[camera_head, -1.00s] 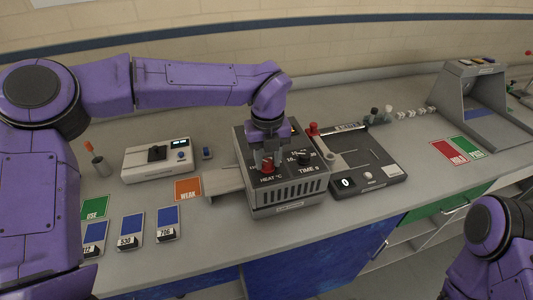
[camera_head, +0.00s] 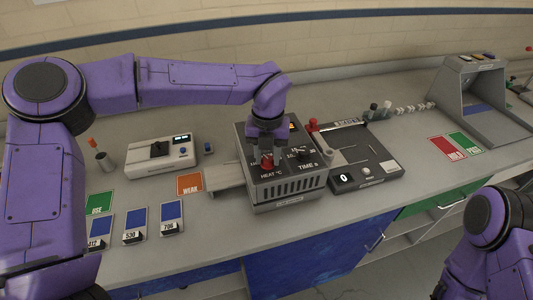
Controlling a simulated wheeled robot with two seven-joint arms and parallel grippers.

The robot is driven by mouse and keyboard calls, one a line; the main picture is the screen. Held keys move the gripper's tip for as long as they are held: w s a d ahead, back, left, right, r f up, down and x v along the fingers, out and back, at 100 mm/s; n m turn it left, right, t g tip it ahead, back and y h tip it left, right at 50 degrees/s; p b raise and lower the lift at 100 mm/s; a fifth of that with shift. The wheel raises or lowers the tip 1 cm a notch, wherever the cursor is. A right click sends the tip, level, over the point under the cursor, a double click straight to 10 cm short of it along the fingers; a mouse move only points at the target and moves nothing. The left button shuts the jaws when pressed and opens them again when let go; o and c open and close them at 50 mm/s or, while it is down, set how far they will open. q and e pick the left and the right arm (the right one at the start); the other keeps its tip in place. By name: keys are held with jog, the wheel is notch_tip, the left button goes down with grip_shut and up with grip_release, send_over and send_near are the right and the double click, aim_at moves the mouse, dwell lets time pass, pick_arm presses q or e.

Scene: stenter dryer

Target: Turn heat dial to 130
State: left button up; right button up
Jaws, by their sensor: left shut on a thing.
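The dark grey stenter dryer (camera_head: 291,191) stands on the bench in the middle of the camera_head view. Its red heat dial (camera_head: 267,164) is on the left of the top panel, above the label "HEAT °C". A black time dial (camera_head: 303,153) is to the right of it. My left gripper (camera_head: 266,159) points down from above and is shut on the red heat dial. The gripper hides much of the scale around the dial, so I cannot read its setting. My right arm shows at the lower right, but its gripper is out of view.
A dark device with a red-knobbed lever (camera_head: 313,124) stands close to the dryer's right. A white box device (camera_head: 162,155) stands to the left. An orange "WEAK" card (camera_head: 189,184) and several blue swatch cards (camera_head: 135,222) lie on the bench at left.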

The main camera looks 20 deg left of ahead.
aim_at(267, 159)
pick_arm(q)
jog(key=shift+s+f, duration=0.2)
jog(key=shift+f, duration=0.15)
jog(key=o, duration=1)
jog(key=shift+w, duration=0.1)
jog(key=shift+o, duration=0.2)
jog(key=shift+w+r, duration=0.1)
jog(key=shift+r, duration=0.05)
notch_tip(267, 159, up, 10)
jog(key=b, duration=0.2)
jog(key=shift+r, duration=0.25)
